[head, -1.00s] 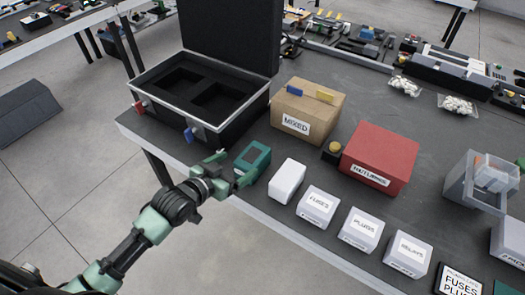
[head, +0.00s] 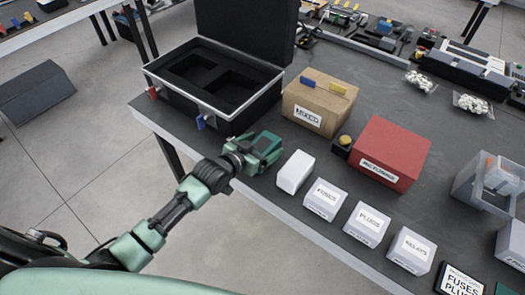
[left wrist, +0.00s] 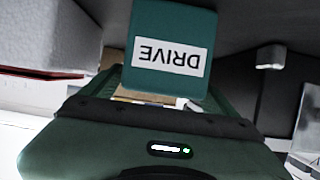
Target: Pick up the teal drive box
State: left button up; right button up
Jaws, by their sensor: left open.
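The teal drive box (head: 267,142) is near the front edge of the dark table, partly hidden by my left gripper (head: 262,152). In the left wrist view the teal drive box (left wrist: 171,22) appears upside down, with a white label reading DRIVE, directly in front of the gripper body. My left gripper is open, with its fingers at the box, one on either side as far as I can tell. Whether they touch it is unclear. My right gripper is not in view.
A white box (head: 296,172) stands close to the right of the drive box. An open black case (head: 220,85) and a cardboard MIXED box (head: 317,103) stand behind it. A red box (head: 380,153) and several labelled pale boxes are further right.

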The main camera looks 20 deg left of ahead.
pick_arm(q)
grip_shut()
jog(key=shift+w+r, duration=0.1)
jog(key=shift+r, duration=0.05)
